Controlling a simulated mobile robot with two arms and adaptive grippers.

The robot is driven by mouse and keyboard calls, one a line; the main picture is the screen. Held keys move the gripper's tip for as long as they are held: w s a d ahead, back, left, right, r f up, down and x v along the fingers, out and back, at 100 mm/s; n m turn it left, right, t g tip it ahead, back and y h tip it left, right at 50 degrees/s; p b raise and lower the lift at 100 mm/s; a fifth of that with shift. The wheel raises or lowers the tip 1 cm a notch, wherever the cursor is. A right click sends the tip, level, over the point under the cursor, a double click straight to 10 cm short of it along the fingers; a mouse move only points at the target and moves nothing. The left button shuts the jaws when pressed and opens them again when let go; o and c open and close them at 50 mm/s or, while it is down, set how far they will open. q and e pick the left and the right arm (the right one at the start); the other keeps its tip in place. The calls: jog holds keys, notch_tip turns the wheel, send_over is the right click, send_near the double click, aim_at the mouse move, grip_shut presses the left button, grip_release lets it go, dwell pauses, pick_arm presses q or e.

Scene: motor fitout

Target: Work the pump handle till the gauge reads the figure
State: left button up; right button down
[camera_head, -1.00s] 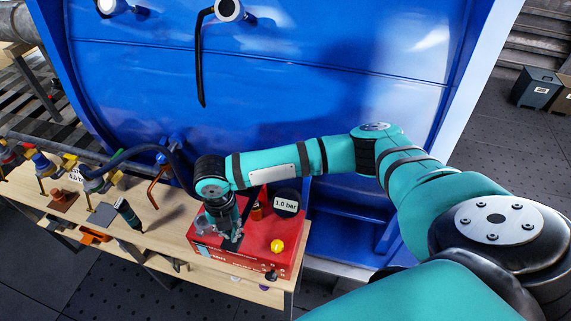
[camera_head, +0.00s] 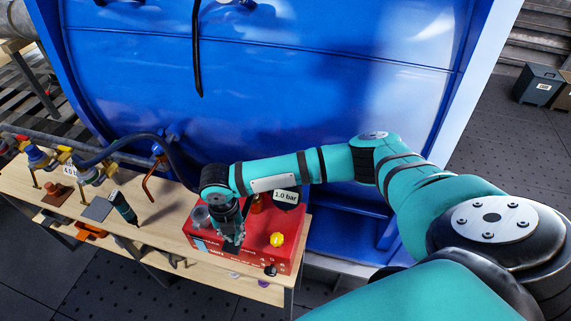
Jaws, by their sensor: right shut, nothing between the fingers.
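The red pump box (camera_head: 282,258) stands at the right end of the wooden bench. Its round black gauge (camera_head: 290,197) carries a label reading 1.0 bar. My right gripper (camera_head: 233,240) points down over the box top, left of the yellow knob (camera_head: 277,239). It is shut with nothing between its fingers. The pump handle is not clearly visible; my gripper and wrist cover that part of the box. A white tag (camera_head: 70,170), partly hidden by the piping, seems to read 4.0 at the left. My left gripper is out of view.
The big blue tank (camera_head: 300,90) rises behind the bench. A dark hose (camera_head: 125,146) runs to blue and yellow valves at the left. A black and teal tool (camera_head: 124,207) and a grey plate (camera_head: 97,209) lie on the bench (camera_head: 160,215) left of the pump.

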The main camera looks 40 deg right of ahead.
jog(key=shift+w+d+p, duration=0.1)
jog(key=shift+p, duration=0.2)
jog(key=r+p, duration=0.4)
jog(key=r, duration=0.1)
jog(key=shift+a+r+p, duration=0.15)
jog(key=shift+a+p, duration=0.05)
jog(key=shift+p, duration=0.15)
jog(key=shift+r, duration=0.3)
jog(key=shift+s+a+r, duration=0.15)
jog(key=shift+s+r, duration=0.1)
jog(key=shift+r, duration=0.6)
